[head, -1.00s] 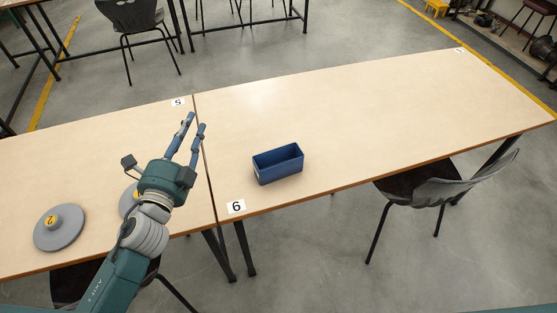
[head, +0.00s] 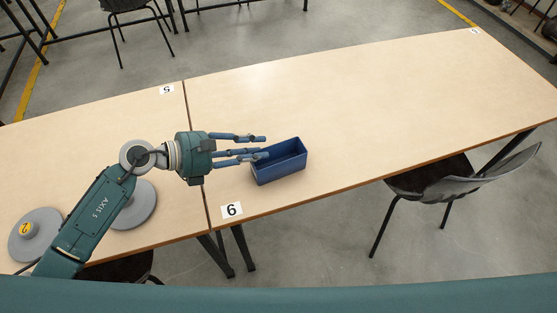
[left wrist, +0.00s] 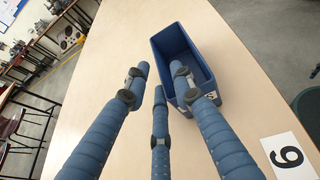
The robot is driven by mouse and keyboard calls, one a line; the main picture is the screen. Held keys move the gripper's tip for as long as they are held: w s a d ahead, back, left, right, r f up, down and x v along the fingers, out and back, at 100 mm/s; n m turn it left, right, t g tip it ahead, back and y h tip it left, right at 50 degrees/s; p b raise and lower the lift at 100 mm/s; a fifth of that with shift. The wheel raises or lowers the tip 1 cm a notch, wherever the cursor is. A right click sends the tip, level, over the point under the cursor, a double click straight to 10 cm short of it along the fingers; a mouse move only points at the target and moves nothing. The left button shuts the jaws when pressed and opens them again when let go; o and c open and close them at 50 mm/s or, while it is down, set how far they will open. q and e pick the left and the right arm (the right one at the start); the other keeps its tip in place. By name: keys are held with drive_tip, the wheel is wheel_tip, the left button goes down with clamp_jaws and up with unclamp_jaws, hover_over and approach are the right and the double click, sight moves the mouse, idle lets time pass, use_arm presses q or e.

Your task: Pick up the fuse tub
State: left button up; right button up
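The fuse tub (head: 281,168) is a blue, open-topped rectangular box standing upright on the right table, near the number 6 label. In the left wrist view the tub (left wrist: 176,45) shows at top centre, and its inside looks empty. My left gripper (head: 262,147) has several blue fingers spread apart, pointing right at the tub's left end. In the left wrist view the gripper (left wrist: 157,85) is open, and its right finger overlaps the tub's near end. I cannot tell if that finger touches the tub. My right gripper is in neither view.
The tub stands on a pale table (head: 380,100) that is clear behind and to the right. Two grey discs, one with a yellow label (head: 36,234), lie on the left table. A dark chair (head: 450,185) stands at the front right. A number 6 label (head: 231,210) is nearby.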

sight(274, 147)
use_arm(q)
drive_tip(key=p+x, duration=0.1)
drive_tip(key=x, duration=0.4)
drive_tip(key=shift+w+r+p, duration=0.1)
drive_tip(key=shift+p, duration=0.2)
drive_tip(key=shift+w+d+f, duration=0.1)
drive_tip(key=shift+d+f, duration=0.1)
drive_tip(key=shift+d, duration=0.1)
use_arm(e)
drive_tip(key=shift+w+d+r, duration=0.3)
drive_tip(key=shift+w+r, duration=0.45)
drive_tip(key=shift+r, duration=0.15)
use_arm(q)
clamp_jaws()
